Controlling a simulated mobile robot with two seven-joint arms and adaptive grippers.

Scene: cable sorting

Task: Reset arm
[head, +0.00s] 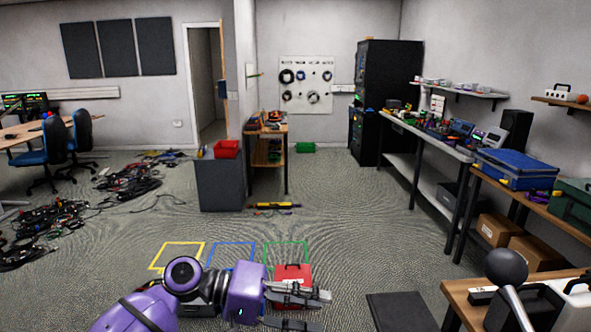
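My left arm comes in low from the left, with its gripper (318,311) at the bottom centre pointing right. Its two dark fingers are apart, and nothing shows between them. A red case (293,271) with a handle stands behind the gripper, at the green floor outline; the gripper partly covers it. I cannot tell whether they touch. Yellow (157,258), blue (212,254) and green (266,249) outlines lie side by side on the floor, partly hidden by my arm. My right gripper is not in view.
Tangled cables (52,222) cover the floor at the left. A grey box (221,190) and a workbench (287,165) stand mid-room. Benches line the right wall, with a wooden table (460,289) near. A dark mat (402,312) lies beside it. The centre floor is mostly open.

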